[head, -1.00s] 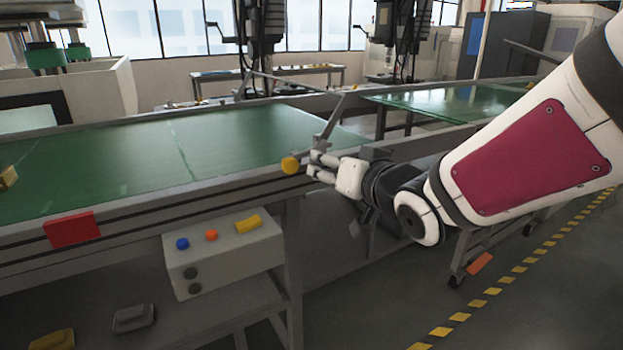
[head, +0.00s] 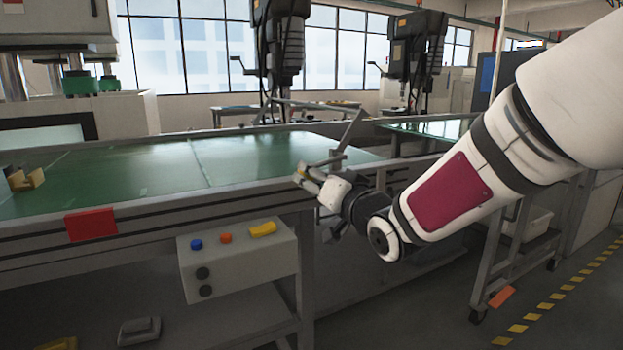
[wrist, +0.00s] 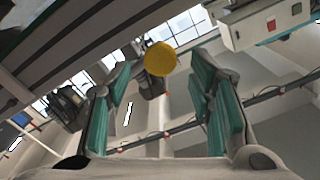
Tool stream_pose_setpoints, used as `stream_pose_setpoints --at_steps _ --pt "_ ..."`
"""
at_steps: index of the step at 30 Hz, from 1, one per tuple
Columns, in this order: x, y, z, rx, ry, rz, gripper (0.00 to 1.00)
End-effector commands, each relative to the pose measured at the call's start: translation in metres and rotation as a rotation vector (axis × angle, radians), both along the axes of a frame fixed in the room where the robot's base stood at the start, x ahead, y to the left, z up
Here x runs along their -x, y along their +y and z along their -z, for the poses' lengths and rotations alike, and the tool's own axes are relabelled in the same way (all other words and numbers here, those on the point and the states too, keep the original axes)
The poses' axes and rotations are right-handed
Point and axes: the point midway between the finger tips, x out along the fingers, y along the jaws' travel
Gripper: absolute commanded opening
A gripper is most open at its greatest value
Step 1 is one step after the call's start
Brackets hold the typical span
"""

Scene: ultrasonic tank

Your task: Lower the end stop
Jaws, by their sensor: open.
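The end stop is a thin grey bar frame (head: 352,130) raised above the near right end of the green conveyor. A yellow knob (wrist: 160,58) shows round and clear in the wrist view, centred between the far ends of my fingers. My gripper (head: 306,180) is at the conveyor's front rail in the head view, its fingers overlapping the knob, which is mostly hidden there. The wrist view shows my gripper (wrist: 163,80) open, with teal pads apart and nothing held. Whether the fingers touch the knob cannot be told.
A grey control box (head: 238,262) with blue, orange and yellow controls hangs below the front rail. A red plate (head: 90,225) is on the rail. A brass-coloured block (head: 25,180) lies at the belt's left. A second conveyor (head: 430,128) stands beyond a gap.

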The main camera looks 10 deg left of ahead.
Motion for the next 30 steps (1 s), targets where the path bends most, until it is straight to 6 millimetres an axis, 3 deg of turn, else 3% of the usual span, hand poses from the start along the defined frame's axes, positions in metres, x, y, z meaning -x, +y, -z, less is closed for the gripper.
stream_pose_setpoints --at_steps 9,20,27,30 --pt "-0.033 0.022 0.000 0.000 -0.001 0.000 0.48" --pt "-0.036 0.024 0.000 0.000 0.000 0.001 0.48" --pt "-0.036 0.024 -0.001 0.000 -0.001 0.000 0.00" --pt "-0.036 0.024 -0.001 0.000 -0.002 0.000 0.00"
